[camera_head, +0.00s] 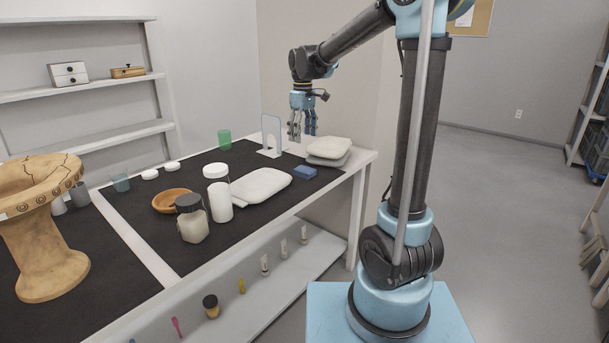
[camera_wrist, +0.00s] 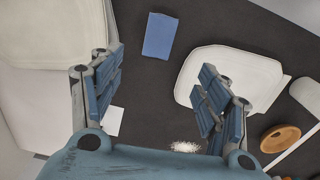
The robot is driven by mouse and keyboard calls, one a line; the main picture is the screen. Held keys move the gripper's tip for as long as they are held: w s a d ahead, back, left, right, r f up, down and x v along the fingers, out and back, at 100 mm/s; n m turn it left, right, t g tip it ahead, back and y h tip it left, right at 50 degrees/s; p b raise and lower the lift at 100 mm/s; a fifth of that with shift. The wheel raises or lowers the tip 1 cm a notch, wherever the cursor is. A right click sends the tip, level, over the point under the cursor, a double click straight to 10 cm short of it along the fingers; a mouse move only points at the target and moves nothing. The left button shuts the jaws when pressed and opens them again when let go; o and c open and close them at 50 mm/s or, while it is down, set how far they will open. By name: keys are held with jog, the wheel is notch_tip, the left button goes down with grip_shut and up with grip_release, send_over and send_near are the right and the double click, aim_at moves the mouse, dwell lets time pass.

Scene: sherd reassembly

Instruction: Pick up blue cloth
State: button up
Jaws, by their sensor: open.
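The blue cloth (camera_head: 305,173) is a small folded rectangle lying flat on the dark mat near the table's right end. In the wrist view the blue cloth (camera_wrist: 160,36) lies beyond the fingertips, a little left of the middle, fully uncovered. My gripper (camera_head: 302,132) hangs above the table's far right part, higher than the cloth and apart from it. In the wrist view my gripper (camera_wrist: 160,85) has its two fingers spread wide with nothing between them.
Stacked pale pads (camera_head: 328,148) lie behind and right of the cloth, and a white flat cushion (camera_head: 262,185) lies to its left. A pale upright arch (camera_head: 271,135) stands behind. White jars (camera_head: 220,200), a wooden bowl (camera_head: 170,201) and a large pot (camera_head: 45,235) stand further left.

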send_over(304, 169)
jog(key=f, duration=0.8)
jog(key=shift+w+a, duration=0.1)
jog(key=shift+a, duration=0.1)
jog(key=shift+d+f, duration=0.15)
jog(key=shift+f, duration=1.2)
jog(key=shift+d+f, duration=0.1)
jog(key=shift+f, duration=1.25)
jog(key=c, duration=1.1)
